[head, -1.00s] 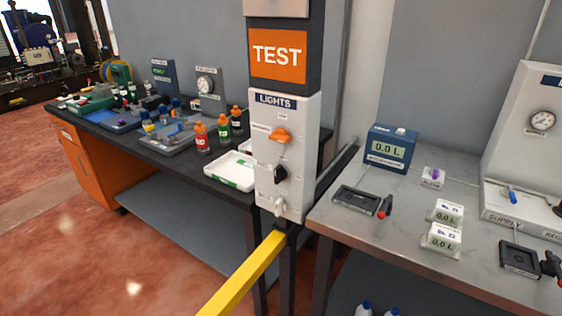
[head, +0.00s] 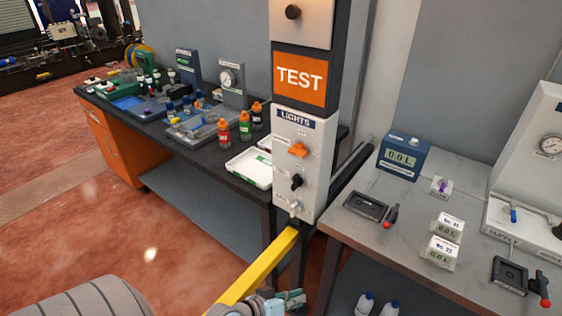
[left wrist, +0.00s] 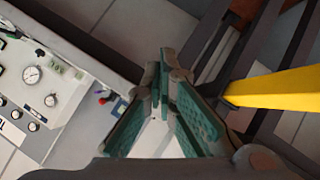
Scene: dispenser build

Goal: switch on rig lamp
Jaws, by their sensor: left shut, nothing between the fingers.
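The white LIGHTS panel (head: 283,150) hangs on a dark post under an orange TEST sign (head: 299,78). It carries an orange switch (head: 298,149), a black switch (head: 297,181) and a white switch (head: 294,207), one below another. Their small labels are too small to read, so I cannot tell which one is the rig lamp. My left gripper (head: 288,299) is at the bottom of the head view, below and in front of the panel, apart from it. In the left wrist view its teal fingers (left wrist: 160,85) are shut and empty. My right gripper is not in view.
A yellow bar (head: 260,270) runs from below the panel toward me, close beside my left gripper. A dark bench (head: 215,150) with bottles and trays stands left. A grey bench (head: 400,245) with meters stands right. Open floor lies at front left.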

